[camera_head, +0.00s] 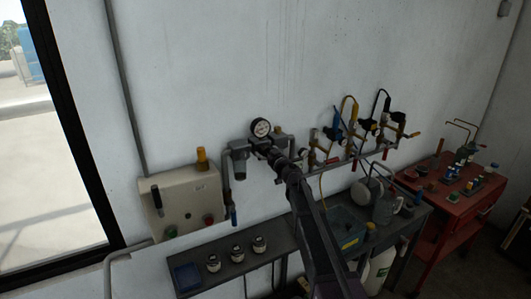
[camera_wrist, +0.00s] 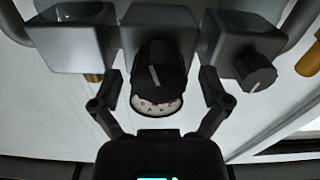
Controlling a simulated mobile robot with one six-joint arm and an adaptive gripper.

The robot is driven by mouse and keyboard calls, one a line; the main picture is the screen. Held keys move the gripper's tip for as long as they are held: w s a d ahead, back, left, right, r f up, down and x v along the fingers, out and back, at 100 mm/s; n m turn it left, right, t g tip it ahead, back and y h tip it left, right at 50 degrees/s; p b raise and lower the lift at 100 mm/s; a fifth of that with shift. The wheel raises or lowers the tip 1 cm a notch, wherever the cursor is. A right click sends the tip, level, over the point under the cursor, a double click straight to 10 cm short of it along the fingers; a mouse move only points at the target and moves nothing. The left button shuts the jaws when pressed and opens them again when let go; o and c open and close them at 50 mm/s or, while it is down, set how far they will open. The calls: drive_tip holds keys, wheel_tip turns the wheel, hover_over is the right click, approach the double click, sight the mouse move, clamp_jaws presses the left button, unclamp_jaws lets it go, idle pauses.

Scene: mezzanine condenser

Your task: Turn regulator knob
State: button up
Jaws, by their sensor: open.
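The regulator (camera_head: 240,147) is a grey wall-mounted assembly with a round white-faced gauge (camera_head: 260,128) on top. In the wrist view a black knob (camera_wrist: 160,72) with a pale pointer line sits on the middle grey block, in front of the gauge face (camera_wrist: 157,107). My gripper (camera_wrist: 160,84) is open, with one finger on each side of this knob. Gaps show between the fingers and the knob, and I see no contact. In the head view my gripper (camera_head: 277,157) is at the regulator's front, and my arm hides the knob.
A second dark knob (camera_wrist: 258,76) sits on the block to the right in the wrist view. A beige control box (camera_head: 180,205) is left of the regulator. Below is a shelf (camera_head: 235,267) with several small jars. Valves with hoses (camera_head: 365,130) and a red cart (camera_head: 450,205) are to the right.

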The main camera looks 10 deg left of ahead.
drive_tip(key=c, duration=1.1)
drive_tip(key=shift+a, duration=0.15)
drive_tip(key=shift+c, duration=0.2)
